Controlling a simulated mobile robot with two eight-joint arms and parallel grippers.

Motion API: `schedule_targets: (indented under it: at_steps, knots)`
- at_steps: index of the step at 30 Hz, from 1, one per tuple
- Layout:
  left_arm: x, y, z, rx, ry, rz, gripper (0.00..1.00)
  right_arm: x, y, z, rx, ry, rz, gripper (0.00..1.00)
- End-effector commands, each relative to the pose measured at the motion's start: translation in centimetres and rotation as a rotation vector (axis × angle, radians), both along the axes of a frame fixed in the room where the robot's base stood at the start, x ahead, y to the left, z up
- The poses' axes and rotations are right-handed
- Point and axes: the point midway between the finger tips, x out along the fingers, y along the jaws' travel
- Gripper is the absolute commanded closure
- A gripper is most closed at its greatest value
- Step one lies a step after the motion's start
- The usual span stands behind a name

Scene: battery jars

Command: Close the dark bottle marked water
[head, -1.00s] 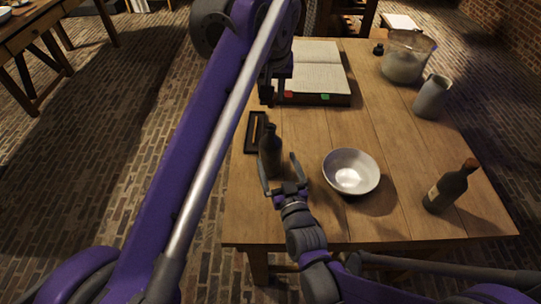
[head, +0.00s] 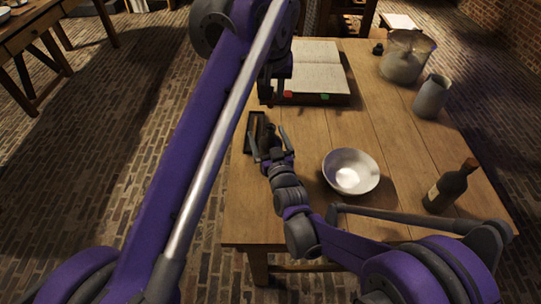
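A dark bottle (head: 269,133) stands at the left side of the table, partly hidden by my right gripper. Its top looks uncapped, but it is too small to be sure. My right gripper (head: 268,135) is open, with its fingers spread on either side of this bottle. A second dark bottle (head: 447,190) with a pale label and a brownish stopper stands upright at the right front. I cannot read a marking on either bottle. My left gripper (head: 267,97) hangs by the book's left edge, and its fingers are too dark to judge.
A small dark tray (head: 249,141) lies by the left table edge. A white bowl (head: 350,171) stands right of my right gripper. An open book (head: 318,70), a grey jug (head: 431,97) and a large pot (head: 403,58) are farther back. The middle of the table (head: 380,125) is clear.

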Motion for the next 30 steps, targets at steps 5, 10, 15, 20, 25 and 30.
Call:
schedule_targets:
  at_steps: [5, 10, 15, 20, 25, 30]
  knots:
    - [0.0, 0.0, 0.0, 0.000, 0.000, 0.000, 1.00, 0.0, 0.0, 0.0, 0.000, 0.000, 0.000, 0.25]
    - [0.0, 0.0, 0.0, 0.000, 0.000, 0.000, 1.00, 0.0, 0.0, 0.0, 0.000, 0.000, 0.000, 0.56]
    - [0.0, 0.0, 0.0, 0.000, 0.000, 0.000, 1.00, 0.0, 0.0, 0.0, 0.000, 0.000, 0.000, 0.86]
    - [0.0, 0.0, 0.0, 0.000, 0.000, 0.000, 1.00, 0.0, 0.0, 0.0, 0.000, 0.000, 0.000, 1.00]
    - [0.0, 0.0, -0.9, 0.000, 0.000, 0.000, 1.00, 0.0, 0.0, 0.0, 0.000, 0.000, 0.000, 1.00]
    - [0.0, 0.0, -3.5, 0.000, -0.001, 0.000, 1.00, 0.0, 0.0, 0.0, 0.000, 0.000, 0.000, 1.00]
